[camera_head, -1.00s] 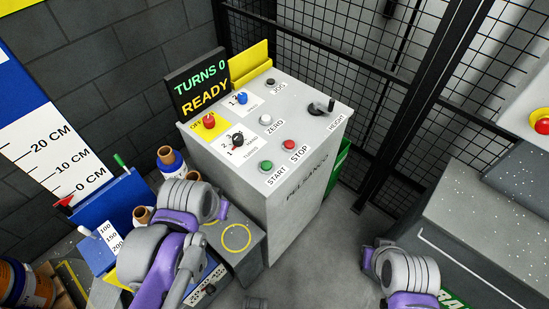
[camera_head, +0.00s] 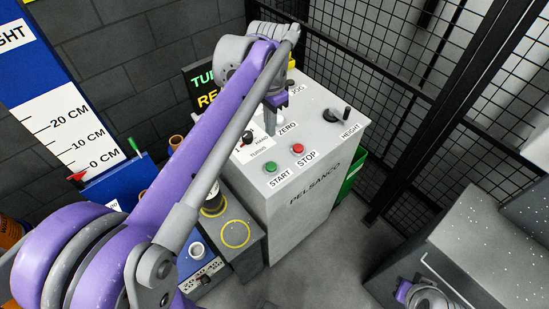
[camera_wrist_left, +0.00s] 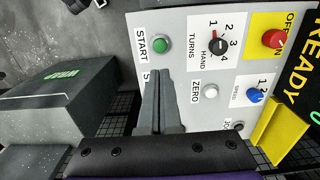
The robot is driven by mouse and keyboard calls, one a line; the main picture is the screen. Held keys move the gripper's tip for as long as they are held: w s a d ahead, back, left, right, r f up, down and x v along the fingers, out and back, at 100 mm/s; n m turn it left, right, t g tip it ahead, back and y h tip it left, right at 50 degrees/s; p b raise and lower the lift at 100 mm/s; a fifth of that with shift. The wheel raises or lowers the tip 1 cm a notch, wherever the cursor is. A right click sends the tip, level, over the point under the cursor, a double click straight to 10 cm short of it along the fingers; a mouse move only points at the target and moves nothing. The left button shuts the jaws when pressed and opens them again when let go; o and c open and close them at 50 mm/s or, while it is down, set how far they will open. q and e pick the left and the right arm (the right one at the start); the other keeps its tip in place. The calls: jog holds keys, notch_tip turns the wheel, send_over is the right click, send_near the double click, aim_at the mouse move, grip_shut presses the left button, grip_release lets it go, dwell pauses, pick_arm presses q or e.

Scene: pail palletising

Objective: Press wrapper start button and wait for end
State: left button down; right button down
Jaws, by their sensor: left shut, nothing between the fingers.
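The wrapper's control box (camera_head: 315,190) stands mid-picture in the head view. Its green START button (camera_head: 271,166) and red STOP button (camera_head: 298,148) are uncovered there. My left gripper (camera_head: 270,128) is over the panel behind these buttons, shut and empty. In the left wrist view its closed fingers (camera_wrist_left: 158,92) point toward the START button (camera_wrist_left: 161,45), apart from it in the picture, and hide the STOP button. The display (camera_wrist_left: 300,62) reads READY in the wrist view; my left arm partly hides it in the head view. Only my right arm's wrist shows, at the bottom right.
The panel also has a turns knob (camera_wrist_left: 218,44), a white ZERO button (camera_wrist_left: 211,91), a red OFF/ON switch (camera_wrist_left: 273,39) and a blue knob (camera_wrist_left: 255,95). Black mesh fencing (camera_head: 390,100) stands behind the box. A grey machine (camera_head: 450,245) is at right, with bare floor between.

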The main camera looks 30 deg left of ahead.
aim_at(271, 165)
pick_arm(q)
jog(key=shift+f, duration=0.1)
notch_tip(271, 165, down, 14)
jog(key=shift+r+b, duration=0.1)
jog(key=shift+b, duration=0.25)
dwell(0.4)
